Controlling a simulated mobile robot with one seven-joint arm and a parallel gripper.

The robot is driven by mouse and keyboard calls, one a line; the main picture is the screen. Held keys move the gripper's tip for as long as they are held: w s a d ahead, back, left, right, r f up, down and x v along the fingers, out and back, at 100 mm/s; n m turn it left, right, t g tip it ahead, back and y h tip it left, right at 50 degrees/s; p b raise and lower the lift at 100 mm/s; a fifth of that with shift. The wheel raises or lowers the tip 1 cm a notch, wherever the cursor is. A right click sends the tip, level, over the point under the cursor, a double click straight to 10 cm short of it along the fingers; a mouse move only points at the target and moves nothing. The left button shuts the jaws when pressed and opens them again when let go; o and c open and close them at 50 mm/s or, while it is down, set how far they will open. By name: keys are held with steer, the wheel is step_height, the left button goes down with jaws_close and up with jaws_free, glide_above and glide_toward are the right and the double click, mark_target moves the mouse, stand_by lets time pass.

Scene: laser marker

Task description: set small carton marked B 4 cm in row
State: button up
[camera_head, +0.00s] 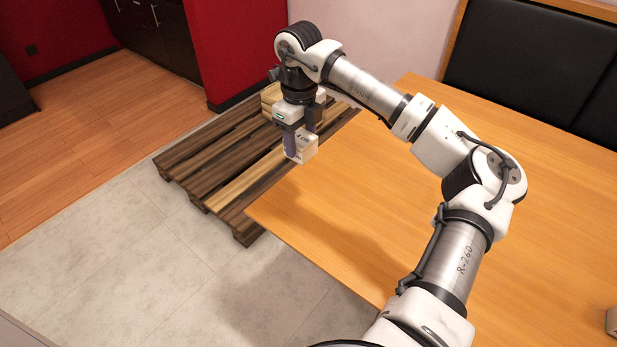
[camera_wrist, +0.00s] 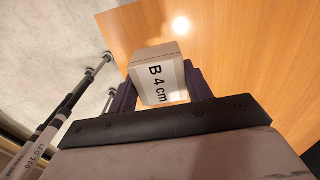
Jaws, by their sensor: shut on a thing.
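The small white carton (camera_wrist: 160,84) has "B 4 cm" printed on its face in the wrist view. My gripper (camera_wrist: 157,88) is shut on it, with one dark finger on each side. In the head view the carton (camera_head: 302,148) hangs below my gripper (camera_head: 297,142) near the table's left corner, in front of the pallet. It appears to be held in the air; its exact height cannot be told. No row of cartons can be made out clearly.
A wooden slatted pallet (camera_head: 200,160) lies on the floor left of the table. A light wooden box (camera_head: 270,97) on it is partly hidden behind my wrist. The orange wooden table (camera_head: 560,220) is mostly bare, with a small pale object (camera_head: 612,322) at the right edge.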

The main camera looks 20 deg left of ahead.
step_height(320, 180, down, 14)
steer(key=shift+p, duration=1.1)
steer(key=shift+f, duration=0.1)
steer(key=o, duration=1)
